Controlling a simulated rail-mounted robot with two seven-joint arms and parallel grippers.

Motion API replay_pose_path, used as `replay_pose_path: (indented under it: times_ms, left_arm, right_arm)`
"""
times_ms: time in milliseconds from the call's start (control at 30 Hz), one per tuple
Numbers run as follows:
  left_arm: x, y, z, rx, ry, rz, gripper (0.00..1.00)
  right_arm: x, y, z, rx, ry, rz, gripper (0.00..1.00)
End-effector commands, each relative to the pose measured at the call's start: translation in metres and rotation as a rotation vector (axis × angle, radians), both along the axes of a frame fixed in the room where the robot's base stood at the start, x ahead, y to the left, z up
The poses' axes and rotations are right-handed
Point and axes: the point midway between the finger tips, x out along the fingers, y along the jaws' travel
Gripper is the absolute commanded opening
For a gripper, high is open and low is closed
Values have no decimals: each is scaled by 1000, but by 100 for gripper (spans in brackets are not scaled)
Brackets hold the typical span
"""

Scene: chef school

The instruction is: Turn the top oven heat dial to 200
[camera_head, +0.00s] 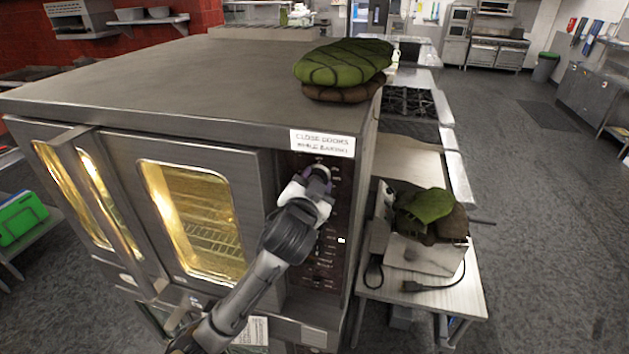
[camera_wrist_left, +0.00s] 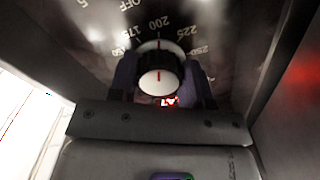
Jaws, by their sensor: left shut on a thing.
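The top oven heat dial (camera_wrist_left: 160,76) is a round knob with a white face and a red line, on the dark oven control panel (camera_head: 325,255). In the left wrist view the printed numbers fan around it, and the red line points up towards the 200 mark (camera_wrist_left: 158,24). My left gripper (camera_head: 318,173) reaches the top of the panel, and its purple fingers sit on either side of the dial, shut on it. The gripper hides the dial in the head view. My right gripper is not in view.
The oven (camera_head: 160,85) has glass doors (camera_head: 195,220) left of the panel. A white "close doors" label (camera_head: 322,142) is above the dial. A green and brown mitt pile (camera_head: 345,65) lies on the oven top. A side table (camera_head: 440,295) stands to the right.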

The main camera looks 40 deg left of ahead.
Motion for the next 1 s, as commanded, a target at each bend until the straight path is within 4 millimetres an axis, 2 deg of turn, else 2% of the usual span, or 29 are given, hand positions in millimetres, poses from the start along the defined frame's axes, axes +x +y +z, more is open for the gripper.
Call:
replay_pose_path:
  times_ms: [267,300,567,833,1000]
  left_arm:
    - [0,0,-1,1,1,1,21]
    - [0,0,-1,1,1,1,46]
    - [0,0,0,1,1,1,70]
    - [-1,-1,-1,0,0,0,70]
    - [-16,-8,-3,0,-1,-1,70]
  right_arm:
    - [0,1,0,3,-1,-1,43]
    - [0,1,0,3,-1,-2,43]
    - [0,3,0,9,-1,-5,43]
    - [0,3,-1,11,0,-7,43]
    - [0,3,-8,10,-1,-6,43]
